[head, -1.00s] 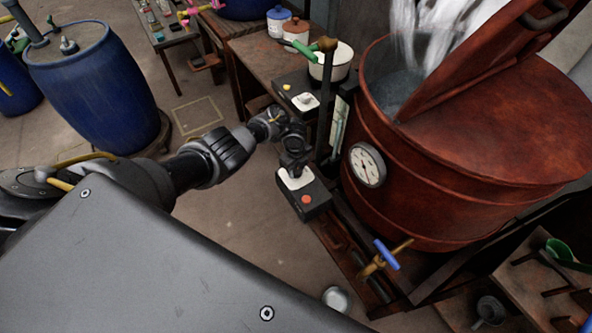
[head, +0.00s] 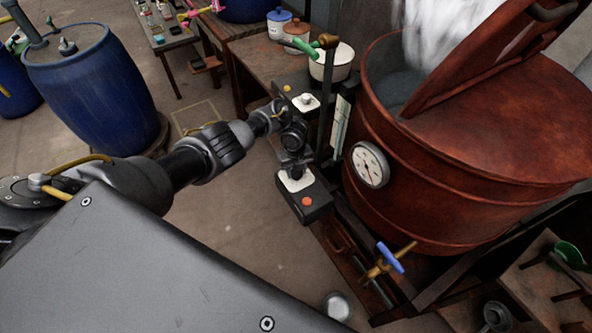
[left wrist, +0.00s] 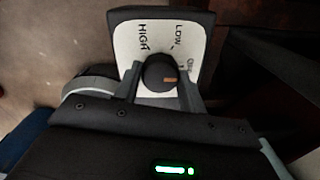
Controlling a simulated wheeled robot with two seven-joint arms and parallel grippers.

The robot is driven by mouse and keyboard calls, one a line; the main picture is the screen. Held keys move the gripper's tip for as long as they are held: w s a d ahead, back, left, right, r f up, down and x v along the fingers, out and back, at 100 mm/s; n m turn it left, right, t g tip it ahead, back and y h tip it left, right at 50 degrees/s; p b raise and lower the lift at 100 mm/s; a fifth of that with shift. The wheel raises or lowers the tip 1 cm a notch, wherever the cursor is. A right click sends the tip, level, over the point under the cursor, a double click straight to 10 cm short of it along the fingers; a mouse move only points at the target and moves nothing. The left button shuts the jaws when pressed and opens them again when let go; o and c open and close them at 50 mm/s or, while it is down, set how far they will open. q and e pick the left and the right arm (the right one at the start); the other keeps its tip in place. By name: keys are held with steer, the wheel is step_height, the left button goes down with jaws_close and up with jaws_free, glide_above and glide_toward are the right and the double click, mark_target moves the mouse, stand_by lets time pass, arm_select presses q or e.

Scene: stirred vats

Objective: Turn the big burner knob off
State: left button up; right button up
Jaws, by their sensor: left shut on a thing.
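The big burner knob (left wrist: 158,74) is round and dark with an orange mark on its right side. It sits on a white dial plate (left wrist: 160,30) lettered HIGH and LOW, with a third label at the right partly hidden. My left gripper (left wrist: 160,82) is shut on the knob, a finger on each side. The mark points right, toward the third label, below LOW. In the head view my left gripper (head: 294,170) covers the knob on the black control box (head: 318,207), which has a red button. My right gripper is not in view.
A red-brown vat (head: 450,170) with a gauge (head: 370,165) stands right of the box, its lid tilted up. A second control box with a small white dial plate (head: 306,103) is behind. A blue-handled valve (head: 390,257) is at front right. A blue barrel (head: 95,90) stands left.

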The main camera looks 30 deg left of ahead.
arm_select(q)
steer(key=shift+w+a+r, duration=0.1)
steer(key=shift+w+r, duration=0.1)
steer(key=shift+w, duration=0.05)
steer(key=o, duration=1)
steer(key=shift+s+f, duration=0.1)
steer(key=shift+f, duration=0.05)
steer(key=shift+c, duration=0.2)
step_height(320, 180, up, 11)
steer(key=p, duration=0.4)
steer(key=shift+s, duration=0.15)
steer(key=shift+f, duration=0.15)
